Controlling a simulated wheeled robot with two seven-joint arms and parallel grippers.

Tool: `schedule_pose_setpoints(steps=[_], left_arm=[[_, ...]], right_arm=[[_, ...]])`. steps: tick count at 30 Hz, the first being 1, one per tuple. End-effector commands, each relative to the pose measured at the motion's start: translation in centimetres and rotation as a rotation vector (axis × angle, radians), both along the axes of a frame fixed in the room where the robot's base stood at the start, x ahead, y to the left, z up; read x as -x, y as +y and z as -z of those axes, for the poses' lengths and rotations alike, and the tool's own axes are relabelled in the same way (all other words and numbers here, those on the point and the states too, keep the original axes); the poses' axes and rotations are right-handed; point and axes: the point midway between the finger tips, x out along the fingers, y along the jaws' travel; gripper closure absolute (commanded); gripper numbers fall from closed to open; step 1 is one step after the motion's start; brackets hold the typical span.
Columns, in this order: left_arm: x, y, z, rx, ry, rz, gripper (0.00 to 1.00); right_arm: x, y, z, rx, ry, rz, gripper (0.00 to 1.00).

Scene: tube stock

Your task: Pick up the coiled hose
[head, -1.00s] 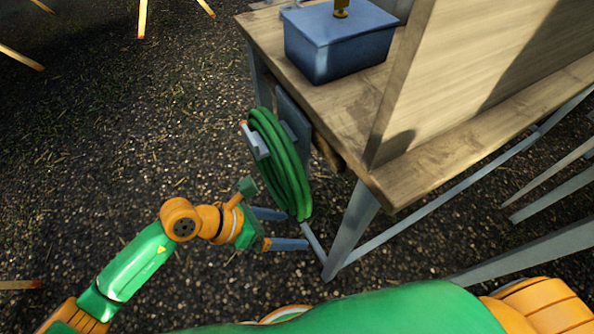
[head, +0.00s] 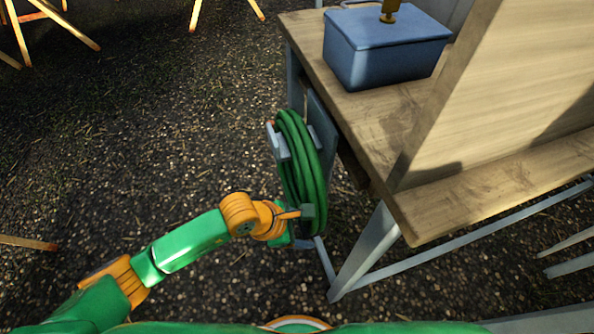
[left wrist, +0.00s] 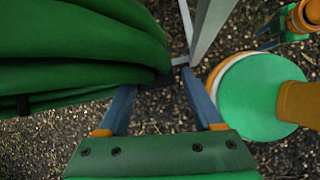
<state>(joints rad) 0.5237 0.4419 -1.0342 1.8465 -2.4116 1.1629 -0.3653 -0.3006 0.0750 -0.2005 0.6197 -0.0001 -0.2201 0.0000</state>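The coiled green hose (head: 300,170) hangs on a grey holder (head: 280,142) at the left end of the wooden workbench. My left gripper (head: 308,228) is at the lower front of the coil in the head view; its fingers are mostly hidden there. In the left wrist view its two blue-grey fingers (left wrist: 157,85) are spread apart. The hose (left wrist: 80,55) fills the upper left of that view, overlapping the left finger; I cannot tell whether they touch. My right gripper (left wrist: 266,38) shows small at the upper right of the left wrist view, its fingers apart and empty.
The workbench (head: 375,130) carries a blue box (head: 385,55) and an upright wooden panel (head: 490,100). A grey bench leg (head: 365,250) stands right of my left gripper. The gravel ground (head: 160,130) left of the hose is open. Wooden legs stand at the far left.

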Motion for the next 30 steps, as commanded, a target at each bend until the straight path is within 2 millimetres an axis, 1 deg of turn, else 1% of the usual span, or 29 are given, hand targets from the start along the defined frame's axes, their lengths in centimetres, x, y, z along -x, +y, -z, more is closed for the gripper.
schedule_pose_setpoints(steps=[1, 2, 3, 5, 6, 7, 20, 23, 30], left_arm=[[0.0, 0.0, 0.0, 0.000, 0.000, 0.000, 0.49], [0.0, 0.0, 0.0, 0.000, 0.000, 0.000, 0.57], [0.0, 0.0, 0.0, 0.000, 0.000, 0.000, 0.68], [0.0, 0.0, 0.0, 0.000, 0.001, 0.000, 0.84], [0.0, 0.0, 0.0, 0.000, 0.001, 0.000, 0.95], [0.0, 0.0, 0.0, 0.000, 0.001, 0.000, 1.00], [0.0, 0.1, -0.4, 0.003, -0.003, 0.000, 1.00], [0.0, 0.4, -1.4, 0.003, -0.005, 0.002, 1.00], [0.0, 0.3, -5.1, 0.004, -0.007, 0.002, 1.00]], right_arm=[[0.0, -0.1, 0.0, 0.001, 0.000, 0.000, 0.50], [0.0, -0.1, 0.0, 0.001, 0.000, -0.001, 0.50], [0.0, -0.1, 0.0, 0.002, 0.000, -0.001, 0.50], [0.0, -0.2, 0.0, 0.003, -0.001, -0.001, 0.50], [0.0, -0.2, 0.0, 0.003, 0.000, -0.002, 0.50], [0.0, -0.2, 0.0, 0.004, 0.000, -0.002, 0.50], [0.0, -0.4, -0.1, 0.006, 0.000, -0.001, 0.50], [0.0, -0.4, -0.2, 0.006, 0.000, -0.001, 0.50], [0.0, -0.4, -1.0, 0.006, -0.001, 0.000, 0.50]])
